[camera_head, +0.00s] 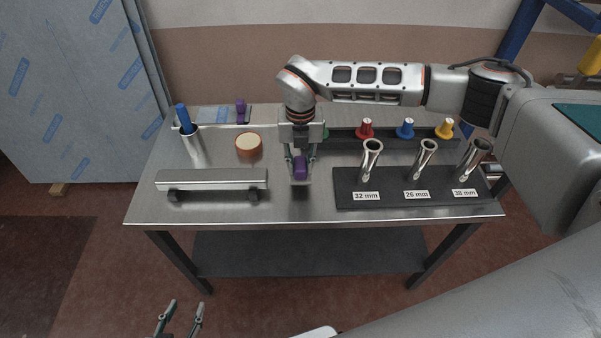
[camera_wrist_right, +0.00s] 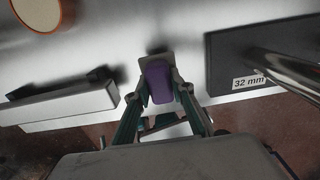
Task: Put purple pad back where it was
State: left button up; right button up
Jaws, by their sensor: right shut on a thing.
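My right gripper (camera_head: 299,170) is shut on a purple pad (camera_head: 301,166), above the steel table between the bar and the black block. In the right wrist view, the purple pad (camera_wrist_right: 158,82) sits between the fingers of my right gripper (camera_wrist_right: 158,88), with a grey-beige piece around its far end. A dark shadow shows on the table behind it. Another purple piece (camera_head: 241,110) stands upright on a flat plate at the table's back left. My left gripper (camera_head: 186,305) is open and empty, low in front of the table.
A steel bar on black feet (camera_head: 212,180) lies at left, near a round orange-rimmed disc (camera_head: 248,147) and a tube with a blue rod (camera_head: 184,119). A black block (camera_head: 410,188) holds steel tubes at right. Red (camera_head: 366,129), blue (camera_head: 405,129) and yellow (camera_head: 445,129) plugs stand behind.

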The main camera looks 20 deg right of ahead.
aim_at(301, 173)
jog(key=shift+f, duration=1.75)
jog(key=shift+f, duration=0.1)
jog(key=o, duration=1.1)
notch_tip(301, 173, up, 12)
jog(key=shift+r, duration=0.15)
